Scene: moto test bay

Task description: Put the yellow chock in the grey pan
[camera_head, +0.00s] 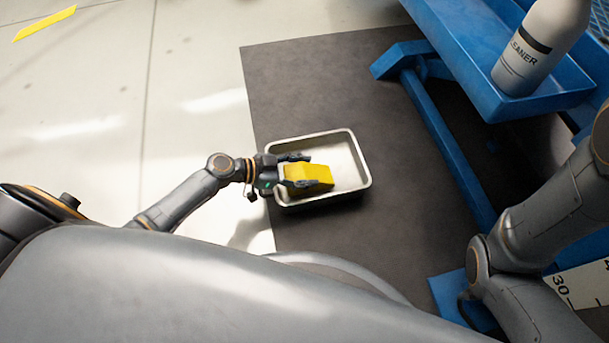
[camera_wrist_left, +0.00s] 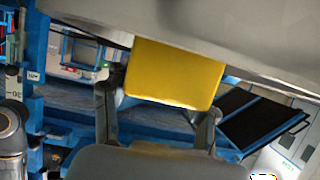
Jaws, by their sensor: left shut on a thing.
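The yellow chock (camera_head: 308,177) shows over the inside of the grey pan (camera_head: 362,160) in the head view. My left gripper (camera_head: 302,170) reaches over the pan's left side and is shut on the chock. The chock fills the space between the two fingers in the left wrist view (camera_wrist_left: 173,73). I cannot tell whether the chock touches the pan's floor. My right gripper is not in view; only part of my right arm shows at the right.
The pan rests on a dark mat (camera_head: 325,75). A blue stand (camera_head: 440,130) rises to the right, with a white cleaner bottle (camera_head: 530,55) on its shelf. The pale floor (camera_head: 110,120) at the left is clear except for a yellow strip (camera_head: 45,23).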

